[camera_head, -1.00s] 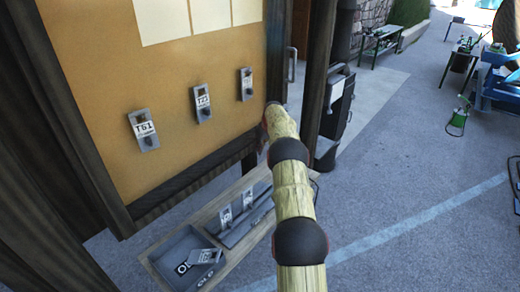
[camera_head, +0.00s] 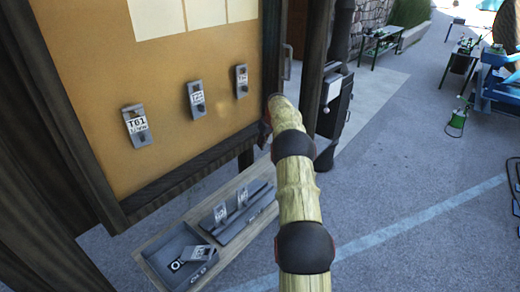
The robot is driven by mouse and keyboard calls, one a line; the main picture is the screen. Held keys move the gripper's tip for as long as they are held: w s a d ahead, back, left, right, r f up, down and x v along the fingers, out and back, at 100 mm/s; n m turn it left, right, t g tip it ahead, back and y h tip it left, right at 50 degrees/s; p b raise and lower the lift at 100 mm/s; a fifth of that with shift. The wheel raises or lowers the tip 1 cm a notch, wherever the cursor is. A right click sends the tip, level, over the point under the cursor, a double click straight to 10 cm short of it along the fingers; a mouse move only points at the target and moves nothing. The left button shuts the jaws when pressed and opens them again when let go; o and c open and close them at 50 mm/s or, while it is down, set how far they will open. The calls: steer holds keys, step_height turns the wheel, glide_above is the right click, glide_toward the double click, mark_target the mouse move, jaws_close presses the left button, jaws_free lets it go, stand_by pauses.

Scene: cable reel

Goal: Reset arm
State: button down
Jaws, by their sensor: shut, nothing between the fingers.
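My arm reaches up from the bottom of the head view. Its far end is beside the right post of the board. My gripper (camera_head: 266,132) shows only as a small dark and red part there, mostly hidden behind the arm's end. It is shut and I see nothing held. Three grey tags hang on the tan board (camera_head: 90,85): a left tag (camera_head: 137,127), a middle tag (camera_head: 197,99) and a right tag (camera_head: 241,81).
Below the board, a wooden bench (camera_head: 150,250) bears a grey tray (camera_head: 163,254) with a loose tag in it. A grey rack (camera_head: 250,214) beside it holds two upright tags. A black cabinet (camera_head: 333,112) stands behind the post. Open paved floor (camera_head: 420,160) lies to the right.

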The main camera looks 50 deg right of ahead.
steer(key=s+v, duration=0.1)
steer(key=v, duration=0.5)
steer(key=shift+d, duration=0.3)
